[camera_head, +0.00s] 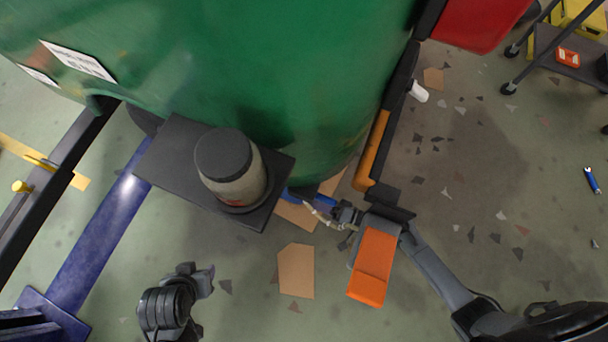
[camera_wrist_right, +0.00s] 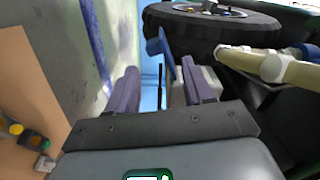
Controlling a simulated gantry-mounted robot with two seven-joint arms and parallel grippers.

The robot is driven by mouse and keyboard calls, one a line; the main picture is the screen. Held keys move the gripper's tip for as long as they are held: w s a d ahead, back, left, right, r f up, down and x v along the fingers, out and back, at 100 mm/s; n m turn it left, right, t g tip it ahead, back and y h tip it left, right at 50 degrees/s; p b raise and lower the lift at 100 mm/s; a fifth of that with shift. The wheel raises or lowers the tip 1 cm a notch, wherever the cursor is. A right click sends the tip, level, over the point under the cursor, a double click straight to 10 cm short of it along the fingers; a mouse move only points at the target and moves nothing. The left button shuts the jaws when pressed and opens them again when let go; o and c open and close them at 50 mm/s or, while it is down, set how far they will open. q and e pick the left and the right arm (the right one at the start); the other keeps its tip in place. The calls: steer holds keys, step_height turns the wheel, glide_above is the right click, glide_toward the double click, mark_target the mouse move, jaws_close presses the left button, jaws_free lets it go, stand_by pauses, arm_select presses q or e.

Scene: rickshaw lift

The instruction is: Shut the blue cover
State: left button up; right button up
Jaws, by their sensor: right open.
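A blue part (camera_head: 324,201), probably the blue cover, shows only in part below the green body (camera_head: 280,80), beside my right gripper. In the right wrist view a raised blue tab (camera_wrist_right: 158,46) stands just beyond the fingers, next to a pale block. How far the cover is open cannot be told. My right gripper (camera_head: 346,214) is at the blue part; its fingers (camera_wrist_right: 160,92) are apart in the right wrist view, with nothing clearly held. My left gripper (camera_head: 204,280) is at the lower left, apart from the green body; its jaw opening is unclear.
A dark platform (camera_head: 160,165) with a capped jar (camera_head: 235,175) juts from the green body. A black wheel (camera_wrist_right: 210,25) and pale pipe (camera_wrist_right: 270,66) are close to the right gripper. Cardboard (camera_head: 296,270) and scraps lie on the floor. A cart (camera_head: 570,60) stands upper right.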

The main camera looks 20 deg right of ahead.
steer(key=shift+v, duration=1)
